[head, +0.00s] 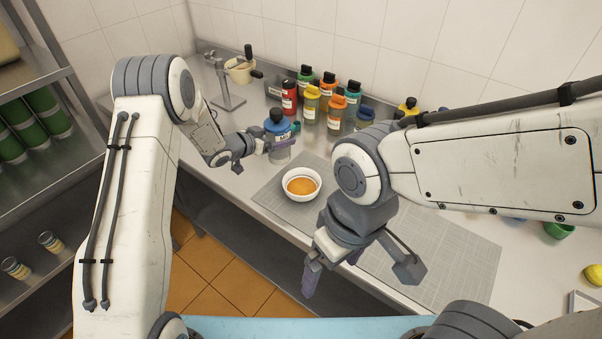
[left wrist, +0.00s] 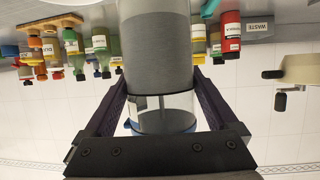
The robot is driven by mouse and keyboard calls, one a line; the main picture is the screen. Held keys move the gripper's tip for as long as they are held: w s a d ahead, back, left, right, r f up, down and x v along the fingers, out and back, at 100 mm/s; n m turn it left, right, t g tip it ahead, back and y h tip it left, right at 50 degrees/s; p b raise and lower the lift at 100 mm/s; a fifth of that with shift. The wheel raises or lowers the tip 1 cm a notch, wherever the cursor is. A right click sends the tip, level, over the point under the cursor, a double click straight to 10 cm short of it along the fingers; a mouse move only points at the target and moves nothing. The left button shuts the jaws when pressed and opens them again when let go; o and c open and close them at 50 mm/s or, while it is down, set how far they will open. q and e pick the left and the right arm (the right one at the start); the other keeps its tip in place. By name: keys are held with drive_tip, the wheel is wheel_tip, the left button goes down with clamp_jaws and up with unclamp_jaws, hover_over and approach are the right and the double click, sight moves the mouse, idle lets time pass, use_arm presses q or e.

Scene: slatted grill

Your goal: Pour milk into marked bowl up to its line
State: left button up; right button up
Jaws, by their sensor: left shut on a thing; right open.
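A white bowl (head: 289,191) with an orange inside or contents sits on the grey gridded mat (head: 465,255); I cannot make out a line on it. My left gripper (head: 268,149) is shut on a clear bottle with a blue cap (head: 278,127), up and left of the bowl. The left wrist view shows the bottle (left wrist: 155,50) between both fingers, with grey-looking contents. The bottle looks upright; I cannot tell if it touches the counter. My right gripper (head: 358,272) is open and empty, in front of and right of the bowl.
Several capped bottles (head: 312,103) in red, yellow, orange and green stand behind the bottle by the wall. A green cup (head: 558,231) and a yellow thing (head: 593,274) are at right.

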use_arm(q)
drive_tip(key=shift+w+d+f+m+g+h+p, duration=0.25)
drive_tip(key=shift+w+f+m+g+h+p, duration=0.1)
drive_tip(key=shift+w+m+g+h+p, duration=0.25)
drive_tip(key=shift+w+f+m+h, duration=0.15)
drive_tip(key=shift+f+m+h, duration=0.25)
drive_tip(key=shift+m, duration=0.1)
use_arm(e)
drive_tip(key=shift+r, duration=1.1)
